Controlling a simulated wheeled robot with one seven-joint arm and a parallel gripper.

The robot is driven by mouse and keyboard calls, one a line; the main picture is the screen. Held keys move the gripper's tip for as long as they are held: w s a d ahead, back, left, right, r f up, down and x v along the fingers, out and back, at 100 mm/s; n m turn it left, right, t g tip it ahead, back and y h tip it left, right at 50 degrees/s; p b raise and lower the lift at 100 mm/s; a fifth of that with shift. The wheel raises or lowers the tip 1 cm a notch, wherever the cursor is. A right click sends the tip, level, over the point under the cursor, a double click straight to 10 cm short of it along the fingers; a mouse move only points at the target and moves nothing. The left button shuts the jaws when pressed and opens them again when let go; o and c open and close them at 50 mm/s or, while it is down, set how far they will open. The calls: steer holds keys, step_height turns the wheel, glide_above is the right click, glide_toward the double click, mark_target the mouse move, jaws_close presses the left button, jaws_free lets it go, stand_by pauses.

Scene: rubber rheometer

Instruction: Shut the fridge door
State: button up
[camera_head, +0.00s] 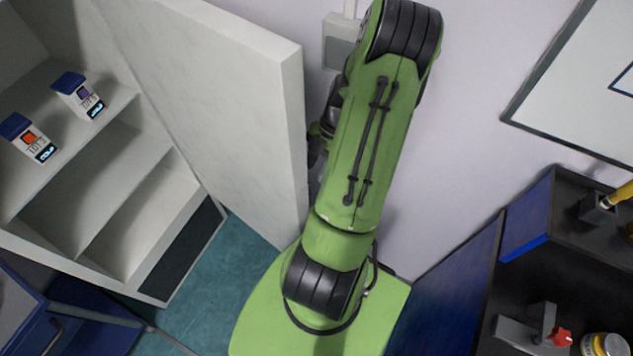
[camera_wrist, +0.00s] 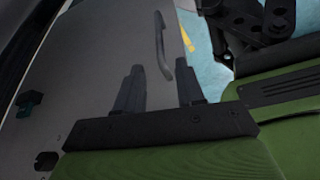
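The white fridge (camera_head: 88,258) stands at the left in the head view, its shelves exposed. Its door (camera_head: 225,95) is swung wide open, towards the wall. In the wrist view a grey panel (camera_wrist: 85,65), seemingly the door's outer face, carries a dark curved handle (camera_wrist: 161,45). In the head view my green arm and the door hide most of the gripper.
Two small blue-topped boxes (camera_head: 78,95) (camera_head: 28,138) stand on the fridge's upper shelf. A dark bench (camera_head: 590,275) with tools stands at the right. Teal floor (camera_head: 222,270) shows below the door.

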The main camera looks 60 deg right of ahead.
mark_target(310, 189)
steer(key=x, duration=0.9)
steer(key=shift+s+d+f, duration=0.15)
steer(key=shift+d, duration=0.15)
steer(key=shift+a+f, duration=0.2)
steer(key=shift+f, duration=0.1)
steer(key=shift+d, duration=0.1)
steer(key=shift+c, duration=0.3)
jaws_close()
